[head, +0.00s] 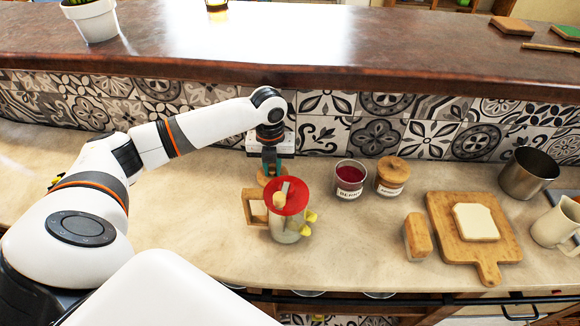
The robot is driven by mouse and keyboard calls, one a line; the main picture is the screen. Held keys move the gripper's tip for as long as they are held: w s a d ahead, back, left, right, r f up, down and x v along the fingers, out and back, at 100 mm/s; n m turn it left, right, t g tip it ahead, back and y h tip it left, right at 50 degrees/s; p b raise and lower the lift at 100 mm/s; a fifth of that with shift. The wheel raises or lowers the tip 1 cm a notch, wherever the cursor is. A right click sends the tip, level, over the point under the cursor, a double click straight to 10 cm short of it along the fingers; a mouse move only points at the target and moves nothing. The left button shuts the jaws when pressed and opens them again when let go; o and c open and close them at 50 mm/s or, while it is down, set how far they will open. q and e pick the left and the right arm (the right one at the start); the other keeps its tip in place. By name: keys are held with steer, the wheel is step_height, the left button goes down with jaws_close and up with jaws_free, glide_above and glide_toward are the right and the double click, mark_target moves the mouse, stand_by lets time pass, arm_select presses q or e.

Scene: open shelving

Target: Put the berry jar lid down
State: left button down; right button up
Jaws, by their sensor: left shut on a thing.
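The berry jar (349,178) stands upright on the counter, open, with dark red contents and a label on its front. My left gripper (270,161) reaches down at the back of the counter, left of the jar. It is shut on the round wooden berry jar lid (264,180). The lid is low, just behind a pitcher, and partly hidden by the pitcher's red top and the fingers. I cannot tell whether it touches the counter. My right gripper is not in view.
The glass pitcher (287,236) with a red top and wooden handle stands in front of the lid. The tiled wall is close behind.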

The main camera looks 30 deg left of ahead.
arm_select(q)
steer(key=w+d, duration=0.1)
steer(key=w, duration=0.1)
steer(key=w+d, duration=0.1)
steer(key=d, duration=0.1)
steer(key=shift+w+p, duration=0.35)
steer(key=shift+f, duration=0.3)
step_height(320, 180, down, 2)
steer(key=shift+f+p, duration=0.2)
steer(key=shift+p, duration=0.35)
steer(key=shift+f, duration=0.2)
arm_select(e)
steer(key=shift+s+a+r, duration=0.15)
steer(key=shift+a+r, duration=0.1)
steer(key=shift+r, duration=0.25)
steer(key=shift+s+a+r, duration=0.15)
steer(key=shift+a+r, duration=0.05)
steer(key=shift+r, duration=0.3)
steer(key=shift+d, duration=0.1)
arm_select(q)
steer(key=shift+f, duration=0.2)
steer(key=c, duration=1.3)
jaws_free()
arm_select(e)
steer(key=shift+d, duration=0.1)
